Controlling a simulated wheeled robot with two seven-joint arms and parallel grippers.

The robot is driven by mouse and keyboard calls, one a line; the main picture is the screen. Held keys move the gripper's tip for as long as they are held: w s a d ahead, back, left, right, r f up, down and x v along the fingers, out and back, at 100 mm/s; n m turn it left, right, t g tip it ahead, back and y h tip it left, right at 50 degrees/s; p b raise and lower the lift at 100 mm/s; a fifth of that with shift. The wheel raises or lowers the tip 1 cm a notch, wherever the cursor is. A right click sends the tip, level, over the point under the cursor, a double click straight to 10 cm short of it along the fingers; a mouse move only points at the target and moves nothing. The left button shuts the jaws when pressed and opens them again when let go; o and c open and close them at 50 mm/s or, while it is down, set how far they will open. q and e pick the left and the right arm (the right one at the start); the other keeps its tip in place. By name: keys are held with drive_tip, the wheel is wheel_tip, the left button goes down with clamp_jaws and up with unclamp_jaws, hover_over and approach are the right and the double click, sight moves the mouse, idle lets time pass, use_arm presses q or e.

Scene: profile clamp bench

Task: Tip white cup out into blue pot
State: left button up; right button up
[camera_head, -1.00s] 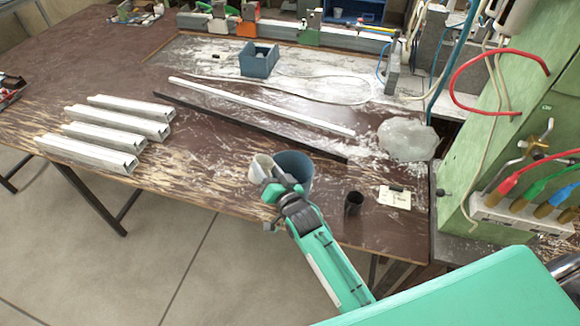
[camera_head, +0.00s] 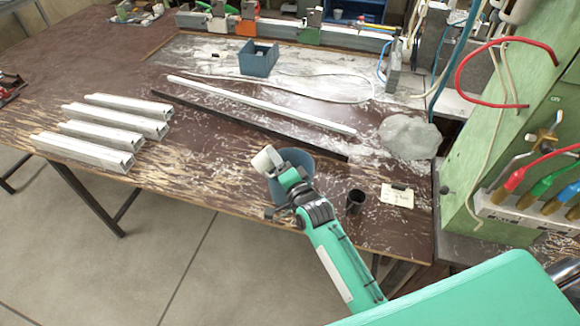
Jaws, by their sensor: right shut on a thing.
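The blue pot (camera_head: 301,158) stands on the brown bench near its front edge. The white cup (camera_head: 266,159) is at the pot's left side, raised and tilted. My right gripper (camera_head: 279,171) is shut on the white cup, in front of the pot, and covers part of both. What is inside the cup and the pot cannot be seen. My left gripper is not in view.
A small black cup (camera_head: 355,201) and a white card (camera_head: 397,196) stand right of the pot. A clear lumpy bag (camera_head: 409,137) lies behind them. Several metal profiles (camera_head: 97,141) lie at left; a blue bin (camera_head: 259,58) stands farther back.

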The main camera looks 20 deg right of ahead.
drive_tip(key=shift+d+r+m+b, duration=0.2)
drive_tip(key=shift+m+b, duration=0.1)
drive_tip(key=shift+m, duration=0.7)
drive_tip(key=shift+w+d+r+m+b, duration=0.1)
drive_tip(key=shift+d+m+b, duration=0.05)
drive_tip(key=shift+d+m, duration=0.35)
drive_tip(key=shift+w+d+r+m+b, duration=0.15)
drive_tip(key=shift+d+m, duration=0.2)
drive_tip(key=shift+m, duration=0.25)
drive_tip(key=shift+m, duration=0.4)
drive_tip(key=shift+d+m+p, duration=0.1)
drive_tip(key=shift+m+p, duration=0.5)
drive_tip(key=shift+m, duration=0.1)
